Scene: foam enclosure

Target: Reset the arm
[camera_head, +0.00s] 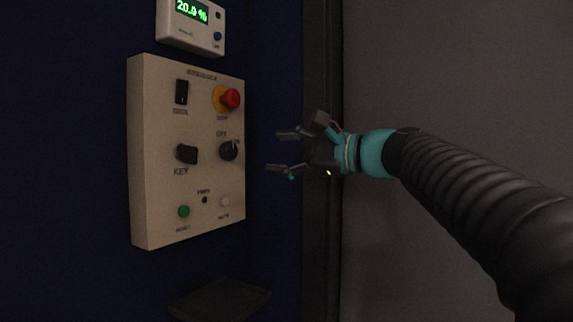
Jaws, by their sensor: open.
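My gripper (283,151) is open and empty, with its fingers pointing left. My arm reaches in from the lower right, with a teal wrist section behind the gripper. In the picture, the fingertips lie just right of a beige control panel (205,120). They appear apart from the panel, but the exact depth gap is hard to tell. The black rotary knob (229,150) on the panel is the control closest to the fingertips in the picture.
The panel carries a red stop button (230,98), a black key switch (187,153), a rocker switch (181,92) and a green button (183,211). A display unit (191,22) reading about 20 % sits above. A dark ledge (220,299) juts out below. A grey wall (450,70) stands at right.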

